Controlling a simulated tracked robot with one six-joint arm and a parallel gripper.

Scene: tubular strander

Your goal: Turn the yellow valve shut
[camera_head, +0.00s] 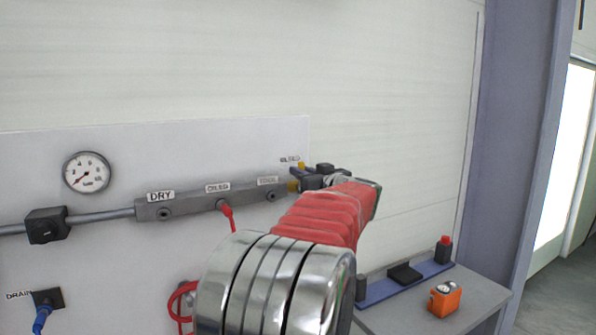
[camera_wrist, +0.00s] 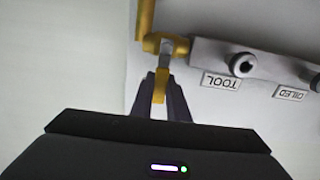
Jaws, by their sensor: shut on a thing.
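The yellow valve sits at the right end of the grey manifold. In the wrist view its brass-coloured body (camera_wrist: 172,45) shows beside the manifold end, with a short grey stem leading to a yellow lever (camera_wrist: 161,80). My gripper (camera_wrist: 160,88) is shut on this lever, one dark finger on each side. In the head view my gripper (camera_head: 312,180) is at the manifold's right end, by the label above it. A yellow tip (camera_head: 301,166) and a brass piece (camera_head: 293,187) show next to the fingers. My arm hides part of the panel below.
The manifold (camera_head: 195,203) has DRY, OILED and TOOL ports, with a red hose (camera_head: 229,220) at OILED. A gauge (camera_head: 87,173) is at left. A DRAIN fitting (camera_head: 47,299) has a blue hose. At right, a grey bench (camera_head: 400,318) holds an orange box (camera_head: 444,299).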

